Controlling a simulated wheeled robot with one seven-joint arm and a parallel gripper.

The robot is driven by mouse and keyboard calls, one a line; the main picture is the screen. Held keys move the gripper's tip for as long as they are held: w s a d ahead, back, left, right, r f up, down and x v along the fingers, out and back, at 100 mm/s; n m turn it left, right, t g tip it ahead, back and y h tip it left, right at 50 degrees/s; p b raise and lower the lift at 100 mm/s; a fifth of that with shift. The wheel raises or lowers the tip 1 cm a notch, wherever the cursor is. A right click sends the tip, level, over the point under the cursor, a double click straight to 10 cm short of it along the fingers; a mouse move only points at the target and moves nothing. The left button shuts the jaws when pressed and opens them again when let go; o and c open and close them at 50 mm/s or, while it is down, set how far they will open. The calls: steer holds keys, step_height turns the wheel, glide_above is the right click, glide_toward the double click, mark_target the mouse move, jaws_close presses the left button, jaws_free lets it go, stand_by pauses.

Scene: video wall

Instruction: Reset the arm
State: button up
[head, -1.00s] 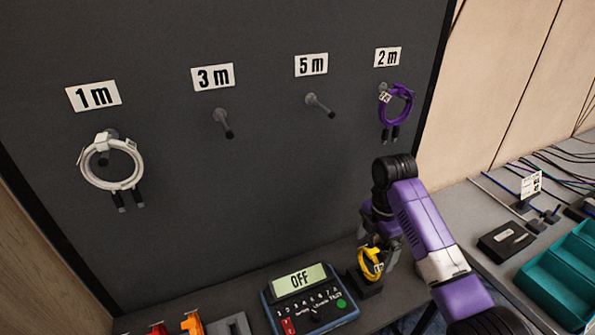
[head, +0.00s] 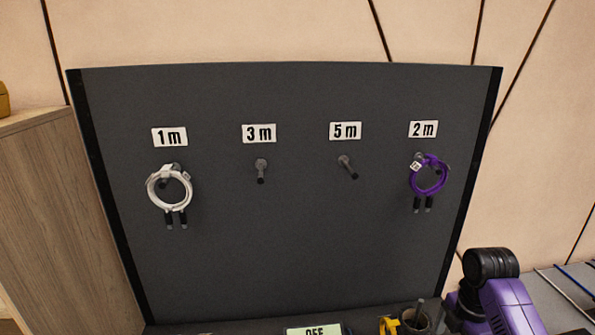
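My arm (head: 505,297), purple with a black joint, shows at the bottom right corner. Its end runs out of the frame, so my gripper cannot be seen. A yellow coiled cable (head: 389,325) shows at the bottom edge, left of my arm and cut off by the frame. Beside it, between cable and arm, is a dark round cup (head: 415,321) with thin grey sticks. A white coiled cable (head: 170,190) hangs on the peg under the 1 m label. A purple coiled cable (head: 428,177) hangs under the 2 m label.
The 3 m peg (head: 261,171) and the 5 m peg (head: 347,167) are bare on the dark board (head: 300,245). A tester display (head: 314,331) shows at the bottom edge. A wooden cabinet (head: 55,220) stands at the left. A grey bench (head: 567,290) is at the right.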

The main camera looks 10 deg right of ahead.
steer(key=w+r+m+t+h, duration=0.1)
steer(key=w+r+m+t, duration=0.4)
steer(key=w+m+t, duration=0.45)
steer(key=a+m+t, duration=0.1)
steer(key=a, duration=0.2)
steer(key=s+a+m+t, duration=0.1)
steer(key=a+m+t, duration=0.1)
steer(key=a, duration=0.1)
steer(key=s+a+r+m+t, duration=0.1)
steer(key=a, duration=0.3)
steer(key=shift+r, duration=0.1)
steer(key=s+a+r+m, duration=0.1)
steer(key=s+a, duration=0.2)
steer(key=s, duration=1.1)
steer(key=s+a+r+m+t, duration=0.1)
steer(key=s+a, duration=0.3)
steer(key=s, duration=1.1)
steer(key=s+a+r+m+y, duration=0.1)
steer(key=s+a, duration=0.3)
steer(key=s, duration=1.1)
steer(key=shift+s+a+r+m, duration=0.25)
steer(key=shift+r+m, duration=0.1)
steer(key=shift+m, duration=0.3)
